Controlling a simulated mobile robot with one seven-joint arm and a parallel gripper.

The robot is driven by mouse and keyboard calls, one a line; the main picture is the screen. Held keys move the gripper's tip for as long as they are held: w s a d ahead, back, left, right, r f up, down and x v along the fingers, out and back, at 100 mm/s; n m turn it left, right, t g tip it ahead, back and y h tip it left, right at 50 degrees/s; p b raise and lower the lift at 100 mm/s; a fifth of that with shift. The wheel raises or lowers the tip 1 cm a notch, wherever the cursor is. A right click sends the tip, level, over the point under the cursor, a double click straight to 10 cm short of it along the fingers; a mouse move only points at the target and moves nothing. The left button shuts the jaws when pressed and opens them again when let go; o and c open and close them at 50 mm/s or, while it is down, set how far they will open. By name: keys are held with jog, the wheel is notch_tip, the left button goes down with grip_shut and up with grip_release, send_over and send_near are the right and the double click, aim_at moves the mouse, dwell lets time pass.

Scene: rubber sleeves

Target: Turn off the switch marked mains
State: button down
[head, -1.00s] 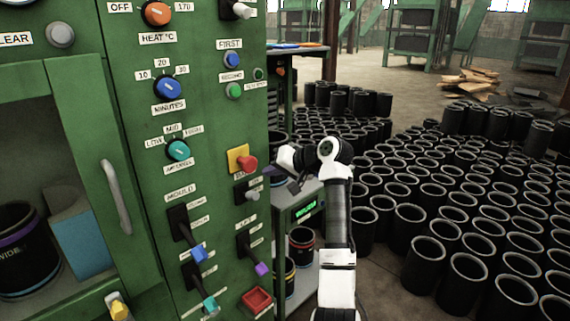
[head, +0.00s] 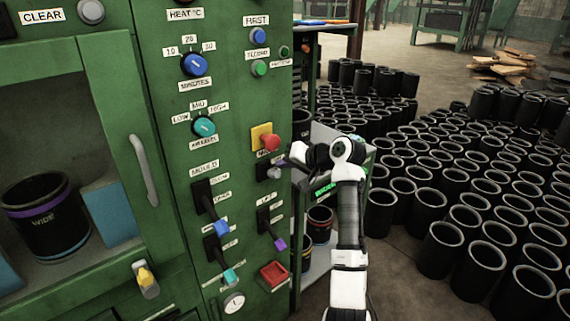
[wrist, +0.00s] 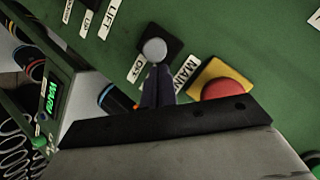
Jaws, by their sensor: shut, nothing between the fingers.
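The mains switch (head: 275,173) is a grey round-ended lever on a black plate, below the red button on the green panel. In the wrist view its grey knob (wrist: 155,49) shows just beyond my fingertips, with an OFF label (wrist: 137,67) and a partly hidden MAINS label (wrist: 185,71) beside it. My gripper (head: 286,163) is shut and empty, right beside the switch. In the wrist view the dark fingertips (wrist: 157,80) point at the knob; I cannot tell if they touch it. The lever's on or off position is not clear.
The red button (head: 271,142) on a yellow plate sits close above the switch. The lift lever (head: 279,243) and a red square button (head: 273,275) are below. A grey stand with a green display (head: 325,188) is behind my wrist. Many black sleeves (head: 440,250) fill the floor at right.

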jog(key=shift+s+f+b, duration=0.1)
jog(key=shift+f+b, duration=0.2)
jog(key=shift+b, duration=0.05)
